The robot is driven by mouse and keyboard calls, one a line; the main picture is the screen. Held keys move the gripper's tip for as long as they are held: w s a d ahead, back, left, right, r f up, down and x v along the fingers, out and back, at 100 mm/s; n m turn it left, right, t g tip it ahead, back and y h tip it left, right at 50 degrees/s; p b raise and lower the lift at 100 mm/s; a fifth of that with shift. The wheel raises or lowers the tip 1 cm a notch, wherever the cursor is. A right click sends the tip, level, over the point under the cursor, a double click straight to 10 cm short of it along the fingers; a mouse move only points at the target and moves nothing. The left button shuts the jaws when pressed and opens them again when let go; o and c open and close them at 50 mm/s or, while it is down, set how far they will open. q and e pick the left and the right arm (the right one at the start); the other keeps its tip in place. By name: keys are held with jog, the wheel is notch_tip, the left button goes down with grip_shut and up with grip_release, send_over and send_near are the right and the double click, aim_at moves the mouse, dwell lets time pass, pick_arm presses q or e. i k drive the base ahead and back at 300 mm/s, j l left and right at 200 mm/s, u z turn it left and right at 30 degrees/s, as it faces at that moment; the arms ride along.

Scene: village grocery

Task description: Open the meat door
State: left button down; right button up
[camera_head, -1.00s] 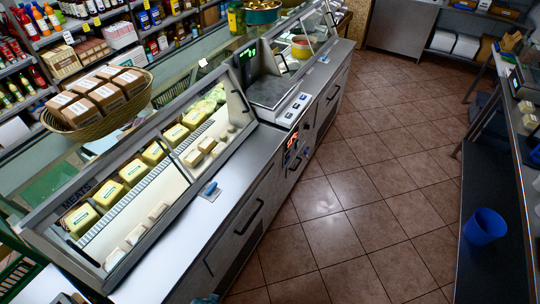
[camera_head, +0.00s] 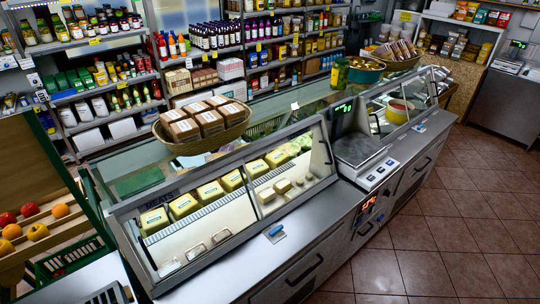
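The glass display case labelled MEATS (camera_head: 140,199) stands in the left middle, behind a steel counter top. Its near side has two framed glass sections, split by an upright divider (camera_head: 249,197). A dark handle-like bar (camera_head: 327,150) is at the right end. Through the glass I see a row of yellow packs (camera_head: 207,191), smaller pale packs and trays in front of them, and greens at the right. The glass appears to be in place; I cannot tell whether a panel is slid aside. Neither gripper is in view.
Below the steel counter top (camera_head: 283,250) are cabinet fronts with dark handles (camera_head: 304,270). A weighing scale (camera_head: 360,151) stands right of the case. A basket of boxes (camera_head: 205,128) sits on top. Fruit (camera_head: 38,231) is at left. Tiled floor (camera_head: 430,255) is clear at right.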

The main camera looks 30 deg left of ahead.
aim_at(134, 212)
jog(key=u, duration=1.65)
